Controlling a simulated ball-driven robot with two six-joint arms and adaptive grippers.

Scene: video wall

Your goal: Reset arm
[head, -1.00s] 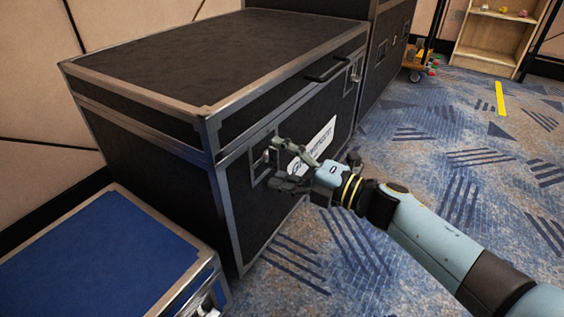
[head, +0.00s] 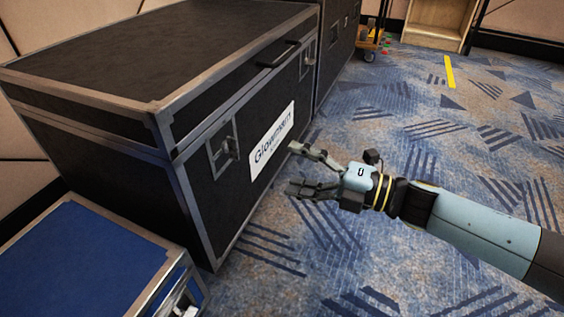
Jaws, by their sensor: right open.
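My right arm comes in from the right edge of the head view. My right gripper (head: 293,168) is open and empty, with its fingers pointing left toward the black flight case (head: 150,165). The fingertips appear in front of the case's front face, near the right part of its white label (head: 272,142). They look apart from the case. The case is closed, with a metal latch (head: 223,150) on the front left and another latch (head: 307,60) on the front right. My left gripper is not in view.
A blue case (head: 75,260) with metal edges stands at the lower left. Another black case (head: 338,40) is behind the large one. A small trolley (head: 371,42) and a wooden shelf (head: 437,22) stand at the back. The patterned carpet (head: 400,120) is largely clear.

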